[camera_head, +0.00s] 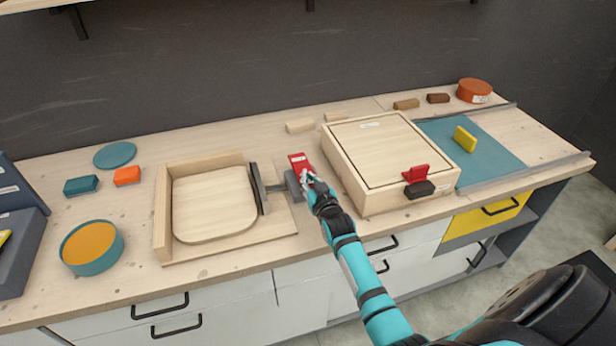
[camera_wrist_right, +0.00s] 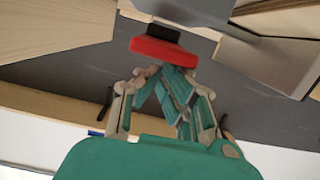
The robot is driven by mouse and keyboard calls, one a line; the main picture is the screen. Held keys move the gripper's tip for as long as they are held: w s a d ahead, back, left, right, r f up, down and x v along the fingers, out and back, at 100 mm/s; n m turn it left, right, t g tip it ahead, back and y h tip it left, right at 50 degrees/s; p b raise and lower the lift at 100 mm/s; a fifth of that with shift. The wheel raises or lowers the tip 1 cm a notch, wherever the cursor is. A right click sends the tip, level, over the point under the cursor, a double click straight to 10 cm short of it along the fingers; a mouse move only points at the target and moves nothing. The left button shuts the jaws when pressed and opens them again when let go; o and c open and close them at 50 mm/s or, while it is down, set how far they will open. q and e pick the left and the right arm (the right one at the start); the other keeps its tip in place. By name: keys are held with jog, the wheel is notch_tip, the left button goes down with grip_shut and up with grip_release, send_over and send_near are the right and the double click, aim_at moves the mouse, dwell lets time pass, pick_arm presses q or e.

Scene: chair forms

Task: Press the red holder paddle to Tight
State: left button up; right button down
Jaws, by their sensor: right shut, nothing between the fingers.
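The red holder paddle (camera_head: 299,162) stands on a grey block (camera_head: 292,184) at the right end of the holder (camera_head: 160,212). A small label on the paddle is too small to read. The holder has a dark upright jaw (camera_head: 259,188) beside a rounded wooden panel (camera_head: 214,204). My right gripper (camera_head: 308,179) is shut and empty, at the near side of the paddle. In the right wrist view the red paddle (camera_wrist_right: 163,52) is just beyond my fingertips (camera_wrist_right: 168,72); whether they touch it I cannot tell. My left gripper is not in view.
A wooden box (camera_head: 350,165) with another red paddle (camera_head: 416,174) and a dark knob (camera_head: 420,189) stands close right of my gripper. A blue mat (camera_head: 490,160) with a yellow block (camera_head: 465,139) lies beyond. Wooden pegs (camera_head: 300,126) lie behind. A teal bowl (camera_head: 92,247) stands left.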

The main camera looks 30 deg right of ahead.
jog(key=shift+s+f, duration=0.15)
jog(key=shift+f, duration=0.25)
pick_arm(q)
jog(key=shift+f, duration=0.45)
pick_arm(e)
jog(key=shift+s+a+f, duration=0.1)
jog(key=shift+s+f, duration=0.15)
jog(key=shift+f, duration=0.4)
